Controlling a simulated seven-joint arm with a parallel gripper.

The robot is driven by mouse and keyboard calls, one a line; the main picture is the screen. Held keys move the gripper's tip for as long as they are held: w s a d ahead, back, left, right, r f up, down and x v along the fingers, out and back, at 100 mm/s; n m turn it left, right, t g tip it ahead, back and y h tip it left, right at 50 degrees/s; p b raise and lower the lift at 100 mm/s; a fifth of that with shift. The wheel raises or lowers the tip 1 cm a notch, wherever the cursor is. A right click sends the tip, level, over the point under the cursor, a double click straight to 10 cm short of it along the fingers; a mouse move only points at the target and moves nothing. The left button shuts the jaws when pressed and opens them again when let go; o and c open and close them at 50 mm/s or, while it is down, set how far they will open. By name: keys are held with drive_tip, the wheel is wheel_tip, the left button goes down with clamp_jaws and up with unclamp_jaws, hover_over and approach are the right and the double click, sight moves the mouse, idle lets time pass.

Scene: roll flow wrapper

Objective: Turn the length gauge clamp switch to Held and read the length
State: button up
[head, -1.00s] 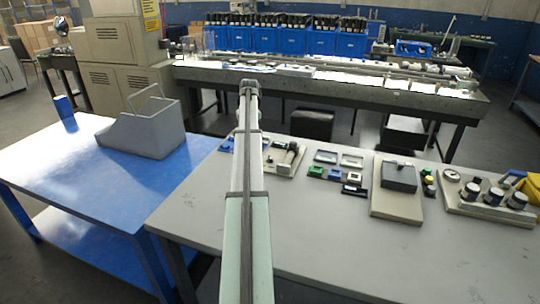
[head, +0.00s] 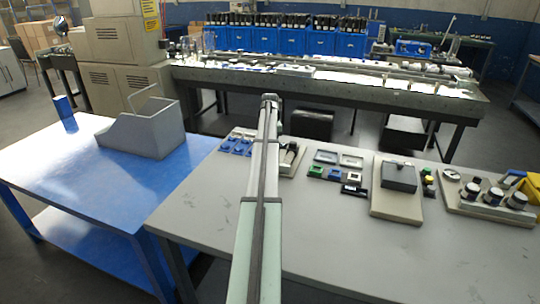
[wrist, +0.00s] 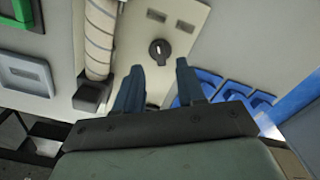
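In the wrist view, a small dark round switch (wrist: 159,51) with a light pointer mark sits on a beige panel (wrist: 138,35). A ribbed grey cylinder (wrist: 98,38) with a dark end block lies left of the switch. My gripper (wrist: 160,73) is open and empty, its two dark blue fingers apart, with the switch just beyond the gap between the tips. In the head view the beige panel (head: 285,168) is partly hidden by my arm, and the gripper is hidden too.
Blue parts (wrist: 205,85) lie right of the panel. Green (head: 316,172) and blue framed pieces and a grey box on a base (head: 398,176) stand to its right in the head view. Dark knobs (head: 492,197) stand far right. The grey table's front is clear.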

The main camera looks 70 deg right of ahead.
drive_tip(key=shift+f, duration=2.15)
clamp_jaws()
